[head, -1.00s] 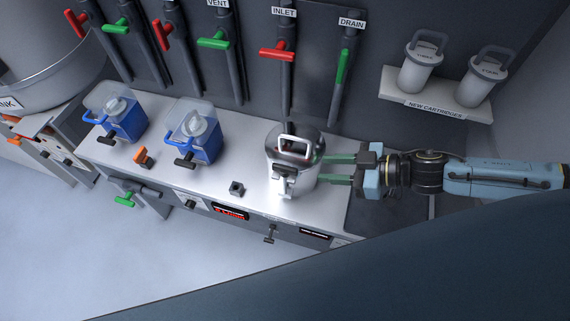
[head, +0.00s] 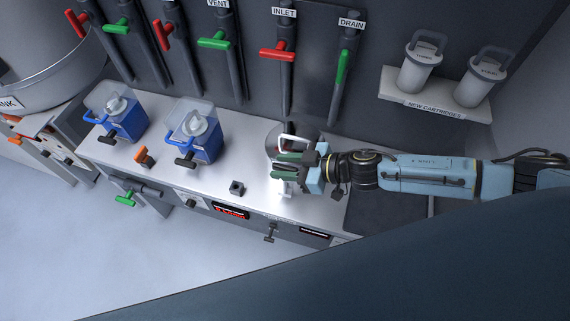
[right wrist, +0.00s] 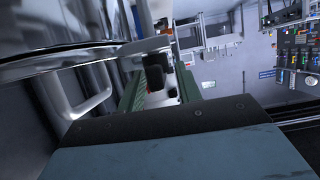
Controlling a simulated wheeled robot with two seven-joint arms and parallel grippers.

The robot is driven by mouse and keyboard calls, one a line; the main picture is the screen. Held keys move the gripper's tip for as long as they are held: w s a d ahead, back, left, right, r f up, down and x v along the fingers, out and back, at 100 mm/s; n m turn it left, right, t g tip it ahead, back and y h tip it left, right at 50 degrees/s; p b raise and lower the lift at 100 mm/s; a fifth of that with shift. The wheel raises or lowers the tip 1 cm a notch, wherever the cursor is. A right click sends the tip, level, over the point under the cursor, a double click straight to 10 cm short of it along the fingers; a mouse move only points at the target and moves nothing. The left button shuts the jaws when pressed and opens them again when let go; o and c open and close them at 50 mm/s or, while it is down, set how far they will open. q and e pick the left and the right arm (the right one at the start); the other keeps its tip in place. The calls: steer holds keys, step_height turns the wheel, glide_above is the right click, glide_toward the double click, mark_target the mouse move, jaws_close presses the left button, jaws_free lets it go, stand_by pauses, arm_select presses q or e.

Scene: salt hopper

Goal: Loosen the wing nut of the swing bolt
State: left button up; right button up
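The silver vessel (head: 279,141) with a lid and a bail handle stands on the bench, partly hidden behind my right gripper. My right gripper (head: 277,165) reaches in from the right over the vessel's front, its green fingers apart. In the right wrist view the gripper (right wrist: 160,88) shows open, with a dark knob, likely the wing nut (right wrist: 154,76) of the swing bolt, in the gap between the fingers. I cannot tell whether a finger touches it. The vessel's shiny rim (right wrist: 70,62) lies left of the fingers. In the head view the wing nut is hidden. My left gripper is not in view.
Two blue jugs (head: 127,124) (head: 203,146) stand left on the bench, with an orange clip (head: 144,157) and a small dark block (head: 237,188). Valve pipes with red and green handles (head: 277,51) line the back wall. New cartridges (head: 420,68) sit on a shelf at right.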

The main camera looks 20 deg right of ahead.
jaws_close()
steer(key=shift+r+n+g+y+p, duration=0.15)
steer(key=shift+n+g+y+p, duration=0.15)
steer(key=shift+n+g+p, duration=0.35)
steer(key=shift+n+g+y+p, duration=0.4)
steer(key=shift+n+g, duration=0.45)
steer(key=shift+g, duration=0.1)
jaws_free()
steer(key=shift+d, duration=0.1)
steer(key=v, duration=1.3)
steer(key=shift+s, duration=0.1)
